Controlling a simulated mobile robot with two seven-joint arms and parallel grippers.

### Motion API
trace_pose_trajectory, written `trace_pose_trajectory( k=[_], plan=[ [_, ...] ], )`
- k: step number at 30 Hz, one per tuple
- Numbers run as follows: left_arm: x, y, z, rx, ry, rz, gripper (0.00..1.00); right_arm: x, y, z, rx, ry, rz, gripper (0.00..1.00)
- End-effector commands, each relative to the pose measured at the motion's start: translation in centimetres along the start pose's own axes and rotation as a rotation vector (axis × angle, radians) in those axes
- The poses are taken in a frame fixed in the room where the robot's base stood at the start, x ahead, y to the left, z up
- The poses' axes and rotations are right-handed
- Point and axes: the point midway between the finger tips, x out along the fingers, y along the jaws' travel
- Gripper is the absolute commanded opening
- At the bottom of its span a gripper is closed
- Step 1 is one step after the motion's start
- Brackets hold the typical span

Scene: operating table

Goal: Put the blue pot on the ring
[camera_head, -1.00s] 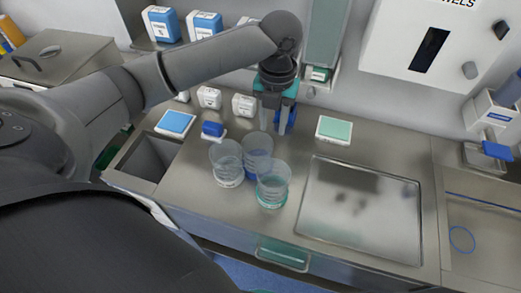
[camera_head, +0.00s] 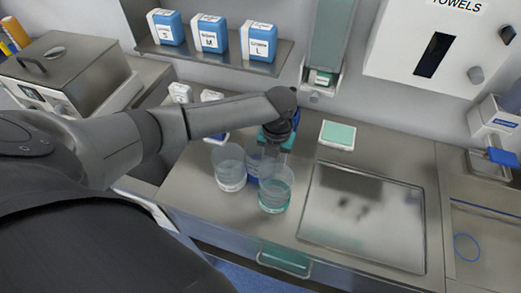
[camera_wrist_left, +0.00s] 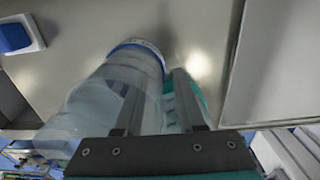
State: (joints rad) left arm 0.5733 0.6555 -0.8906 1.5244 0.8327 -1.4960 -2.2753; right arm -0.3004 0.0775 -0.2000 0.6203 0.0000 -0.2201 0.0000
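The blue pot (camera_head: 254,166) is a clear cup with a blue base, standing on the steel counter between two similar pots and partly hidden by them. It also shows in the left wrist view (camera_wrist_left: 125,72), its blue band uppermost. A teal-based pot (camera_head: 275,192) is just in front, to the right. The blue ring (camera_head: 466,247) lies far right in the sunken area. My left gripper is low at the blue pot, largely hidden by the arm in the head view. In the wrist view its fingers (camera_wrist_left: 158,110) are apart; one overlaps the clear wall. Contact cannot be told. My right gripper is out of view.
A clear pot (camera_head: 229,168) stands close on the left. A recessed steel panel (camera_head: 365,215) lies between the pots and the ring. A green-topped box (camera_head: 337,134) sits behind. The shelf (camera_head: 220,55) with blue-and-white boxes is above the counter at the back.

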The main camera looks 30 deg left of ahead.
Motion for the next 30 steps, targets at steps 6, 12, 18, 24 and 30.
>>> trace_pose_trajectory(
  k=[6,12,18,24,30],
  plan=[
    [1.29,0.02,-0.01,0.001,-0.001,0.001,0.39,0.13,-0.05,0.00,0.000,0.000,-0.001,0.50],
    [1.22,0.02,0.00,0.001,-0.001,0.001,0.33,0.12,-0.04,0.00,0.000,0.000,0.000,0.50],
    [1.19,0.03,0.01,0.000,-0.001,0.001,0.10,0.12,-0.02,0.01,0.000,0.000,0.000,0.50],
    [1.18,0.03,0.02,0.000,-0.002,0.001,0.00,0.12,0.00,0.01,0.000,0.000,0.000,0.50],
    [1.17,0.04,0.02,0.000,-0.002,0.001,0.00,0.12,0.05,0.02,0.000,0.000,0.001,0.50]
  ],
)
